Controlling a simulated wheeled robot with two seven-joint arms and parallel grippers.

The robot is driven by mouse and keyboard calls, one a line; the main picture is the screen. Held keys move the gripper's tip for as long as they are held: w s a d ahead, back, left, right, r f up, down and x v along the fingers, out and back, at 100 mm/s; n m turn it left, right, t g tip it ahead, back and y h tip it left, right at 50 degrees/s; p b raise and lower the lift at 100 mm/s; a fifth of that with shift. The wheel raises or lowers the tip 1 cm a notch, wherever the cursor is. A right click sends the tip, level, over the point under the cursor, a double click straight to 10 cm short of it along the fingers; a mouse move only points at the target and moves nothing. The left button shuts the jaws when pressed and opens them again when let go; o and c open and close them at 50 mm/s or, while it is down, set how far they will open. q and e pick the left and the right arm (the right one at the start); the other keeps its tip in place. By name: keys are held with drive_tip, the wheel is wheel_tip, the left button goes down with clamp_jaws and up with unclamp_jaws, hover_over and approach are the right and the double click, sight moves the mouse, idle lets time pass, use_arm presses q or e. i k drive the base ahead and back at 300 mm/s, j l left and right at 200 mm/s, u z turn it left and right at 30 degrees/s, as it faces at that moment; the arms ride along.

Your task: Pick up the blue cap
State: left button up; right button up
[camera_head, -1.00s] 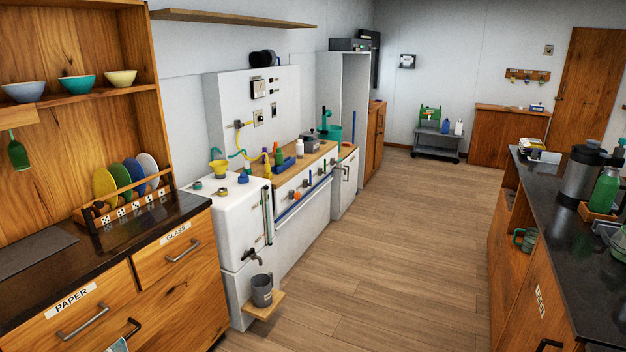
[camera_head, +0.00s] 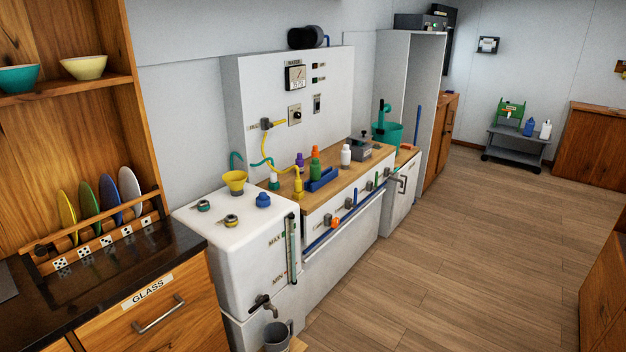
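A small blue cap (camera_head: 263,199) sits on the white top of the water tank (camera_head: 240,222), near its right side. It stands right of the two small round fittings and in front of the yellow funnel. Neither of my grippers shows in the head view, so their state is hidden.
A yellow funnel (camera_head: 235,181) and two ring-like fittings (camera_head: 230,221) share the tank top. Bottles and a blue tray (camera_head: 322,180) stand on the wooden counter behind. A tap (camera_head: 263,303) juts from the tank front above a grey mug (camera_head: 277,337). The wooden floor (camera_head: 450,260) at right is clear.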

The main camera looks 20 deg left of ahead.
sight(263, 201)
drive_tip(key=i+u, duration=0.2)
drive_tip(key=i, duration=0.35)
drive_tip(key=i+l+u, duration=0.1)
drive_tip(key=i+u, duration=0.15)
drive_tip(key=i, duration=0.35)
drive_tip(key=i+l+u, duration=0.2)
drive_tip(key=i, duration=0.35)
